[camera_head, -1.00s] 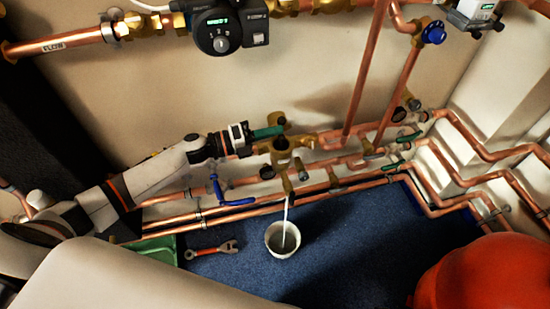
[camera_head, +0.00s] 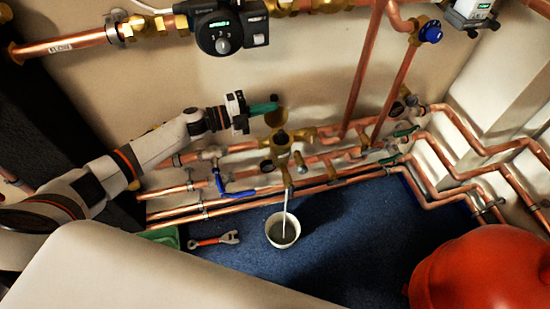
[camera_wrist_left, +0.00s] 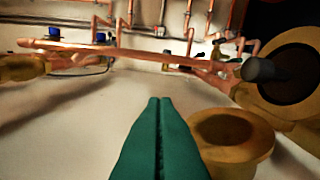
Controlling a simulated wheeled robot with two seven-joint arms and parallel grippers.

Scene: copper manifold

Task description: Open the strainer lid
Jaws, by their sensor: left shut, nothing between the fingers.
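The brass strainer body (camera_head: 281,141) sits on the copper pipework in the middle of the head view. A brass cap-like part (camera_head: 276,118) stands just behind and above it; I cannot tell for sure whether it is the lid. My left gripper (camera_head: 275,104) has green fingers, shut and empty, at the upper left of that part. In the left wrist view the shut fingers (camera_wrist_left: 160,100) lie beside a hollow brass cup (camera_wrist_left: 235,157). A larger brass ring with a dark middle (camera_wrist_left: 290,75) is at the right. Contact with the brass cannot be told.
A white bucket (camera_head: 282,230) stands below on the blue floor, with a thin pale tube reaching into it. A blue-handled valve (camera_head: 235,193) is left of the strainer. A red-handled wrench (camera_head: 215,240) lies on the floor. A red vessel (camera_head: 475,270) fills the lower right.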

